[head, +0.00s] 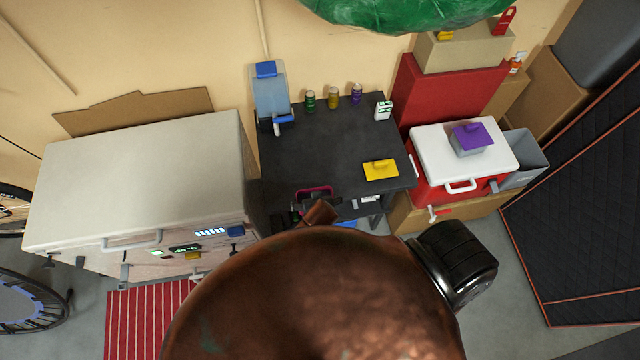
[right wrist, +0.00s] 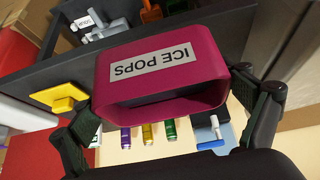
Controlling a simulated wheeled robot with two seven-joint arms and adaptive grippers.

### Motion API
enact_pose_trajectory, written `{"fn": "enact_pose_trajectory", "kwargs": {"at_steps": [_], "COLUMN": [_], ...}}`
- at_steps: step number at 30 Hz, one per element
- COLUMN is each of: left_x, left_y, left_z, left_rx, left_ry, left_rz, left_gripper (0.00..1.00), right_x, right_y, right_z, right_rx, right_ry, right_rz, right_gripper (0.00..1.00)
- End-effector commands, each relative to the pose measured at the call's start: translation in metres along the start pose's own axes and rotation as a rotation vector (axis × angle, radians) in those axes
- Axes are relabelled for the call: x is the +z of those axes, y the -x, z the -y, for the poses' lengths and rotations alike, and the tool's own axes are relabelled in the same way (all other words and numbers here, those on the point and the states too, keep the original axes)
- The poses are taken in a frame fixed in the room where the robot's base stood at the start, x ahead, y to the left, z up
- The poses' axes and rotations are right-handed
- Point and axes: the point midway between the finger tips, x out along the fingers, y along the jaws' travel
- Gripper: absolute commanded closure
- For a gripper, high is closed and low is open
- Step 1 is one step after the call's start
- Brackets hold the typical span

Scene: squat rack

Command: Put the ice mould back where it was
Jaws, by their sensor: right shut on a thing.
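The ice mould (right wrist: 160,75) is a magenta open box with an "ICE POPS" label, large in the right wrist view. My right gripper (right wrist: 165,112) has a finger at each end of it and is shut on it. In the head view only a magenta part of the mould (head: 316,189) shows at the front edge of the dark table (head: 335,150), partly hidden by my arm. Whether it touches the table is unclear. My left gripper is not in view.
A yellow lidded piece (head: 381,170), a white box (head: 383,110), several cans (head: 333,101) and a blue dispenser (head: 271,95) stand on the table. A white chest (head: 140,180) stands left; a red cooler (head: 465,160) right. Grey items (right wrist: 98,25) lie in a dark compartment beyond the mould.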

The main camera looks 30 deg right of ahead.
Motion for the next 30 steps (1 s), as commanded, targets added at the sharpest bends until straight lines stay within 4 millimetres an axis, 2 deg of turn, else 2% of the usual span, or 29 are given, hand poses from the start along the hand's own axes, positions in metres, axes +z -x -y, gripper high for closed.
{"fn": "enact_pose_trajectory", "kwargs": {"at_steps": [1,5,8,11,19,24,30], "left_x": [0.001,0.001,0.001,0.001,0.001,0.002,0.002], "left_y": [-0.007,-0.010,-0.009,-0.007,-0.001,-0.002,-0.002], "left_z": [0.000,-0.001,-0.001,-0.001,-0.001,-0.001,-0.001], "left_rx": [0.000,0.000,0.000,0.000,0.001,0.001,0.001], "left_ry": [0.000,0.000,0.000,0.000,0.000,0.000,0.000], "left_rz": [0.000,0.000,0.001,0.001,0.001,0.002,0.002], "left_gripper": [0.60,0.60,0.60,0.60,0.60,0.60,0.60], "right_x": [-0.009,-0.022,-0.032,-0.044,-0.081,-0.084,-0.086], "right_y": [0.003,0.011,0.006,-0.009,-0.066,-0.107,-0.133], "right_z": [-0.006,-0.017,-0.021,-0.025,-0.036,-0.041,-0.043], "right_rx": [-0.008,-0.018,-0.020,-0.018,-0.017,-0.018,-0.019], "right_ry": [-0.001,0.011,0.018,0.020,0.020,0.020,0.018], "right_rz": [-0.006,-0.003,-0.004,-0.004,-0.004,-0.002,-0.002], "right_gripper": [0.51,0.51,0.51,0.51,0.51,0.51,0.51]}}
